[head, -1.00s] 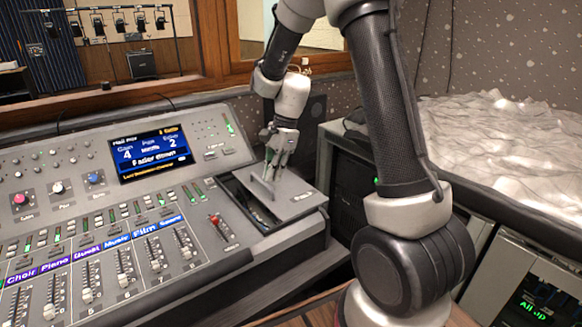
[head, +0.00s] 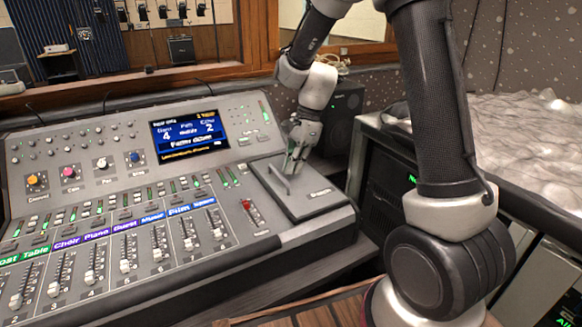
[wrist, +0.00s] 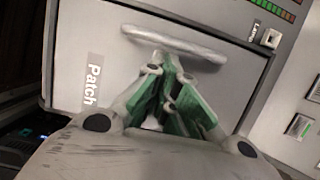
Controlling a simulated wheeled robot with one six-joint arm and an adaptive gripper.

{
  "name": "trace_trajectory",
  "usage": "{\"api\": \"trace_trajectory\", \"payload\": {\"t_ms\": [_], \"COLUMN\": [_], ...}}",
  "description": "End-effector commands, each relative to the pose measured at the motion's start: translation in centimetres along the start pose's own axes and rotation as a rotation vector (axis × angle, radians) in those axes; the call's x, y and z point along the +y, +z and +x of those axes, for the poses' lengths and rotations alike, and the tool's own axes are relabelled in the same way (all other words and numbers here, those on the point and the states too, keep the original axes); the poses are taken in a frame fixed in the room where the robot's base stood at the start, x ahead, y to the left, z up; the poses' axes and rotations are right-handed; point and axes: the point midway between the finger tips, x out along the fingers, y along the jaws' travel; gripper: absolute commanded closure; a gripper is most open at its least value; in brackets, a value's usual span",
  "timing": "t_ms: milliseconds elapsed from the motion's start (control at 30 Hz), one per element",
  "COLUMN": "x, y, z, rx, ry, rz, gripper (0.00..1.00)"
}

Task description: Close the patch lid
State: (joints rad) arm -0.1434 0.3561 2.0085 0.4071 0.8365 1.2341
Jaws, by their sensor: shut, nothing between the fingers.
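The patch lid (head: 322,199) is a grey plate at the right end of the mixing console, labelled "Patch". It lies flat over its bay, with only a thin dark line along its left edge in the head view. Its raised bar handle (head: 279,179) runs along the left part of the plate. In the wrist view the lid (wrist: 100,45) fills the middle, with the pale handle (wrist: 175,44) across it. My gripper (head: 291,171) is shut and empty, its green-padded fingers (wrist: 165,68) close beside the handle. I cannot tell whether they touch it.
The console (head: 120,190) spreads left with faders, knobs and a lit screen (head: 189,135). A red-capped fader (head: 247,205) stands just left of the lid. A dark equipment rack (head: 385,165) stands to the right. A window frame (head: 200,75) runs behind.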

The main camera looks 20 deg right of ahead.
Motion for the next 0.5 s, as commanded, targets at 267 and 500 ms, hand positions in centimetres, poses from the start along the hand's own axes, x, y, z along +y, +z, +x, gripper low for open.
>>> {"api": "trace_trajectory", "payload": {"t_ms": [267,500], "x": [-0.1,-0.1], "y": [-1.6,-1.6], "z": [-5.0,-9.6], "rx": [0.001,0.001], "ry": [-0.006,-0.003], "rz": [-0.005,-0.005], "gripper": [1.0,1.0]}}
